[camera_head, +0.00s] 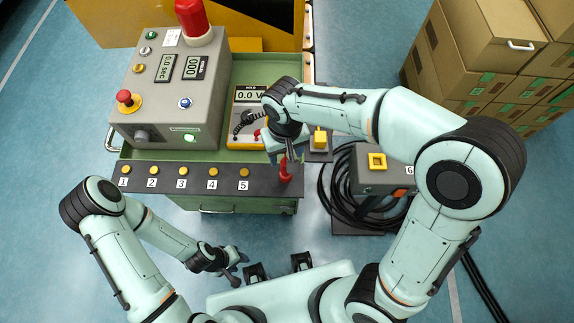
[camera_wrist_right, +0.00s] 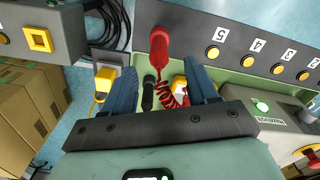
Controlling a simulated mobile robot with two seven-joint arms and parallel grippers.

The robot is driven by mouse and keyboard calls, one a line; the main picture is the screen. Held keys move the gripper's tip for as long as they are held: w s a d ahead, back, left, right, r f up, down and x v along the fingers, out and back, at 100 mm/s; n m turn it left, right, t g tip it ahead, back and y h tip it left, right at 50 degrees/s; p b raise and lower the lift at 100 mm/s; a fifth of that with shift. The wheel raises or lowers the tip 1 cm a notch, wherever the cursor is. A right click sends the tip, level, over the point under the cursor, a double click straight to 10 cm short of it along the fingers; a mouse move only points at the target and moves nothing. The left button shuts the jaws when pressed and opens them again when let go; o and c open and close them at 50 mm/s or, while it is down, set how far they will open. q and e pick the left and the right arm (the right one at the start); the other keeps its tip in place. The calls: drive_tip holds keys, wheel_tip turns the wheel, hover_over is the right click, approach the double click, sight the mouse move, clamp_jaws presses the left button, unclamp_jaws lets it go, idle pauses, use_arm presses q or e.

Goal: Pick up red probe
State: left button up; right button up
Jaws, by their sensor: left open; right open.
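The red probe (camera_head: 285,172) stands at the right end of the dark strip along the green cart's front. In the right wrist view the red probe (camera_wrist_right: 159,45) shows just beyond and between the fingertips, with a red coiled cord (camera_wrist_right: 174,94) below it. My right gripper (camera_head: 289,151) is open and empty, above and close to the probe; its two fingers (camera_wrist_right: 162,67) are apart in the wrist view. Contact cannot be told. My left gripper (camera_head: 238,268) is open and empty, low in front of the cart, well away from the probe.
The yellow multimeter (camera_head: 247,124) lies on the cart behind the strip, partly hidden by my right arm. Yellow buttons (camera_head: 213,171) line the strip. A grey control box (camera_head: 166,90) stands left. A grey box with a yellow socket (camera_head: 377,162) and black cables stand right. Cartons (camera_head: 480,45) fill the back right.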

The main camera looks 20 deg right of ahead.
sight(283, 174)
wheel_tip(283, 174, down, 9)
drive_tip(key=shift+d+r, duration=0.15)
clamp_jaws()
idle(0.4)
